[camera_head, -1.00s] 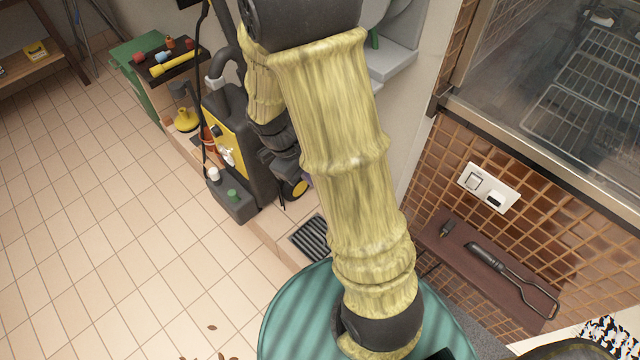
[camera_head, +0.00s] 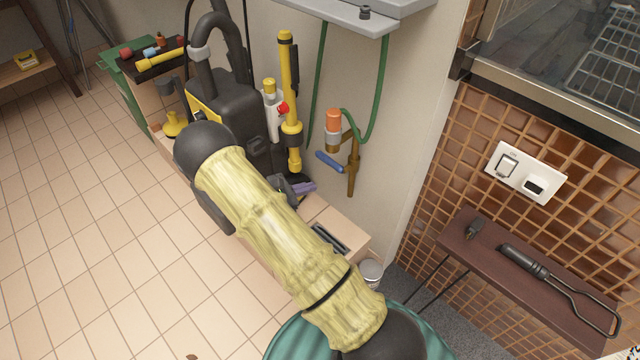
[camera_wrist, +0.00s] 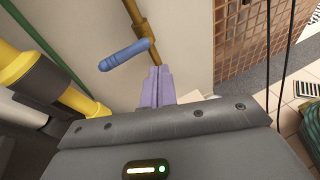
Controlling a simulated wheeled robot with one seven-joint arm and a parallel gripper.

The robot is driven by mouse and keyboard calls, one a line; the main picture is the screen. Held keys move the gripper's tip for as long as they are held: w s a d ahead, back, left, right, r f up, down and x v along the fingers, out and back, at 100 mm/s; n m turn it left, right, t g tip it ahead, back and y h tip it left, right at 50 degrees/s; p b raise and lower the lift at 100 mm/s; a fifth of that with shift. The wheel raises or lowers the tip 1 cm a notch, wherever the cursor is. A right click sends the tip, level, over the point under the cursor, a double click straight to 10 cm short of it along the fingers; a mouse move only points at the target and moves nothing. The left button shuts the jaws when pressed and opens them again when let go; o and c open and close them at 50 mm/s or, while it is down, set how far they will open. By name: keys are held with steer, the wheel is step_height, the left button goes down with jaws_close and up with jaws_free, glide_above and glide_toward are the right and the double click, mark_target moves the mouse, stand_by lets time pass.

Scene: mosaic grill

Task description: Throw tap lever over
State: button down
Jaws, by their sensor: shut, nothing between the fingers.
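The tap lever (camera_head: 329,162) is a blue bar on a brass tap (camera_head: 352,165) on a pale wall. An orange and grey hose connector (camera_head: 333,128) sits above it. In the wrist view the lever (camera_wrist: 125,55) slants up to the right in front of the brass pipe (camera_wrist: 137,18). My gripper (camera_wrist: 160,72) is shut and empty, its lilac fingers together, just below and right of the lever in the picture. Whether they touch cannot be told. In the head view the gripper's lilac part (camera_head: 301,187) shows below the lever, and my arm hides the rest.
A yellow lance (camera_head: 288,100) and a black and yellow machine (camera_head: 232,110) stand to the left. A grey shelf (camera_head: 350,15) is above. A tiled brick wall and a brown side shelf (camera_head: 520,265) are at right.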

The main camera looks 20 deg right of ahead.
steer(key=w+a+f+n+t+h+b, duration=0.1)
steer(key=w+f+n+t+b, duration=0.3)
steer(key=f, duration=0.4)
steer(key=shift+w+a+f+h, duration=0.3)
steer(key=shift+a+h, duration=0.1)
steer(key=shift+a, duration=0.3)
steer(key=w+d+r+b, duration=0.1)
steer(key=d+r+b, duration=0.1)
steer(key=d, duration=0.3)
steer(key=w+d+r+b, duration=0.1)
steer(key=w+d+b, duration=0.1)
steer(key=d, duration=0.3)
steer(key=shift+w+r, duration=0.3)
steer(key=shift+r, duration=0.05)
steer(key=shift+d, duration=0.1)
steer(key=shift+w+r, duration=0.1)
steer(key=shift+w, duration=0.05)
